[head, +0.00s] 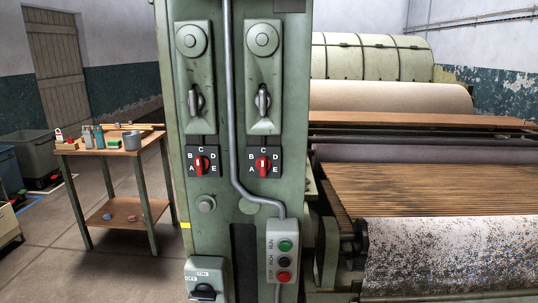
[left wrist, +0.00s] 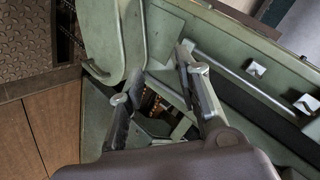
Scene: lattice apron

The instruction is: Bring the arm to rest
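My left gripper (left wrist: 161,64) shows only in the left wrist view. Its two fingers stand well apart and nothing is held between them. Behind the gap are green machine panels and a dark opening with brownish parts inside; I cannot tell how close the fingertips are to them. Neither arm nor gripper shows in the head view. My right gripper is in no view.
A green control column (head: 222,225) with red selector knobs and a push-button box (head: 283,250) stands ahead. A large machine with a brown slatted lattice (head: 420,187) fills the right. A small workbench (head: 110,146) stands left.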

